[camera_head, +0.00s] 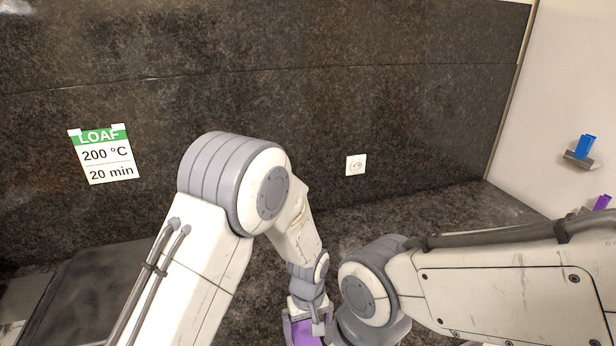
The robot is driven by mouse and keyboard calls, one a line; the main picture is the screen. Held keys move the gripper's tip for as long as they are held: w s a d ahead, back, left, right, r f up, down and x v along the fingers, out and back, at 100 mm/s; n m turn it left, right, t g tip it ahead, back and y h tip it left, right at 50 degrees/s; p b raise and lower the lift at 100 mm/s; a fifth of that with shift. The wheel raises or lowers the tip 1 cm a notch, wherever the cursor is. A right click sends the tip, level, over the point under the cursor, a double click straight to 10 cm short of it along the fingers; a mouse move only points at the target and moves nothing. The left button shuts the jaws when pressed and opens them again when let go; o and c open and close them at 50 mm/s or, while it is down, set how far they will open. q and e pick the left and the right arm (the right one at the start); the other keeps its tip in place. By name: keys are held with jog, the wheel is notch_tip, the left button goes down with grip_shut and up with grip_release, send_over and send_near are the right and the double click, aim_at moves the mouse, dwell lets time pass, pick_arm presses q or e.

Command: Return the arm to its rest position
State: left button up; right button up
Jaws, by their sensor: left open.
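My left arm (205,255) comes in from the lower left, bends at a large grey and white joint and reaches down to the middle of the bottom edge. My left gripper (308,318) is at the end of it, small and partly cut off by the bottom edge. It is open. A purple surface (300,332) shows right at the gripper; I cannot tell whether it is part of the gripper or a separate thing. My right arm (490,285) comes in from the right, its grey joint close beside the left gripper. My right gripper is out of the picture.
A dark stone wall stands behind a dark counter (450,209). A LOAF card (104,155) reading 200 °C, 20 min and a white socket (356,164) are on the wall. A blue item (585,146) sits on a holder at the right. A dark flat panel (85,290) lies lower left.

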aim_at(308, 341)
pick_arm(q)
notch_tip(308, 341, down, 4)
jog(key=shift+f+p, duration=0.25)
jog(key=shift+p, duration=0.2)
jog(key=shift+r+b, duration=0.3)
jog(key=shift+r, duration=0.5)
